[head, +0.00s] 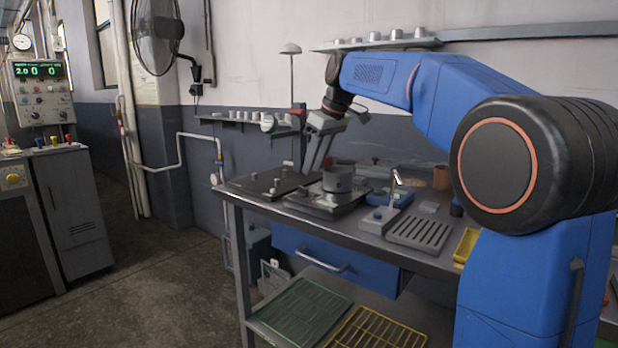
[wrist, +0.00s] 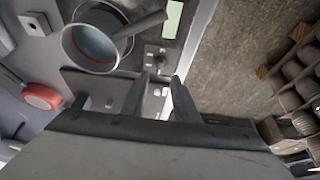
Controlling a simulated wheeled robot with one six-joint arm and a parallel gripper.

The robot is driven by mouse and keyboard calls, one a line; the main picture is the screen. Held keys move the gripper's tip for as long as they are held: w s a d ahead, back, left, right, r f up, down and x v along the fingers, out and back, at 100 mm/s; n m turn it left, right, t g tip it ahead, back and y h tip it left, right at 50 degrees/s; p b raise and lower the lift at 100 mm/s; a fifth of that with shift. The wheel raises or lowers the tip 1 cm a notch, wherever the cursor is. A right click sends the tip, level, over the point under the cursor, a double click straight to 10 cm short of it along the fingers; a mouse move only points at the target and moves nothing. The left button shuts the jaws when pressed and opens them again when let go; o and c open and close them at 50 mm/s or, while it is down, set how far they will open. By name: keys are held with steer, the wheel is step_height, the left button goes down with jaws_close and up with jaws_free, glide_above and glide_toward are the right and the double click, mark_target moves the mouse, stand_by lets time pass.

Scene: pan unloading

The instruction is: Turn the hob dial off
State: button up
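A grey pot (head: 337,180) stands on a dark flat hob-like unit (head: 312,205) on the workbench. The wrist view shows a round pan (wrist: 92,48) with a long handle, upper left. Small pale knobs (wrist: 158,52) on a dark panel lie just past the fingertips there. I cannot tell which one is the hob dial or how it is turned. My gripper (head: 314,164) points down over the bench, beside the pot on its left. Its two fingers (wrist: 162,82) are apart, with nothing clearly held between them. A small pale part shows in the gap, too blurred to name.
A dark board (head: 250,184) with small knobs lies at the bench's left end. A blue tray (head: 388,198), slotted grey rack (head: 418,234) and yellow tray (head: 466,246) lie to the right. A shelf of cups (head: 390,41) runs along the wall.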

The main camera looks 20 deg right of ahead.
steer(key=v, duration=1)
steer(key=shift+r, duration=0.1)
steer(key=s+d+f+m+t+h, duration=0.1)
steer(key=s+f+m, duration=0.6)
steer(key=s+f, duration=3)
steer(key=shift+s+d+h, duration=0.25)
steer(key=shift+d+h, duration=0.25)
steer(key=shift+h, duration=0.4)
